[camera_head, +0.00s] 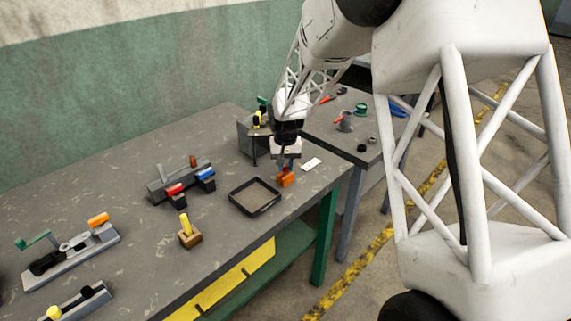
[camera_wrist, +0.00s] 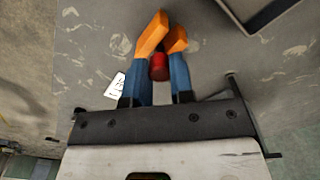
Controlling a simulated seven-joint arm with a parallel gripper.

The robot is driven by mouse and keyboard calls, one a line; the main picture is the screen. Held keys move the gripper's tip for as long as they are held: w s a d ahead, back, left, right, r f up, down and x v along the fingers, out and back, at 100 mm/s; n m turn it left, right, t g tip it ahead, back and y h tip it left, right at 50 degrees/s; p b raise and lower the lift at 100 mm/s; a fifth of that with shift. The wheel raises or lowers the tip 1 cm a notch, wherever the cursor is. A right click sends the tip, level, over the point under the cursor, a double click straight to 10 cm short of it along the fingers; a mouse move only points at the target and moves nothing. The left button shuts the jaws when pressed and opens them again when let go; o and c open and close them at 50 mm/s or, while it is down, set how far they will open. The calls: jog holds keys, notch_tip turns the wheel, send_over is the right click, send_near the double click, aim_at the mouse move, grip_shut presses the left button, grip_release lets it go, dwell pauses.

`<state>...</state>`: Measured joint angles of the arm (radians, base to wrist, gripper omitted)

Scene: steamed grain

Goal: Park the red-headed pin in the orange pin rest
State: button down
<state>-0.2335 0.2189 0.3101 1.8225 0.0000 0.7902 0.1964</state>
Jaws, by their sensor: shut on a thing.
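My gripper (camera_head: 286,172) is low over the right end of the grey bench, in front of the small white label. In the wrist view its two blue fingers (camera_wrist: 161,62) are shut on a red cylindrical head, the red-headed pin (camera_wrist: 159,68). The pin's shaft below the head is hidden. Orange pieces show at the finger ends; I cannot tell whether they are fingertips or part of a rest. In the head view an orange block (camera_head: 98,219) sits on a grey fixture at the far left; I cannot tell if it is the pin rest.
A shallow black tray (camera_head: 255,206) lies just left of my gripper. A grey stand with red and blue parts (camera_head: 160,190) and a wooden block with a yellow peg (camera_head: 189,240) stand farther left. A white label (camera_head: 311,164) lies close to the gripper. A grey bin (camera_head: 246,140) stands behind.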

aim_at(286, 166)
jog(key=shift+f, duration=0.2)
dwell(0.4)
jog(key=c, duration=0.9)
grip_release()
jog(key=shift+r, duration=0.1)
jog(key=shift+r, duration=3.75)
jog(key=shift+r, duration=0.1)
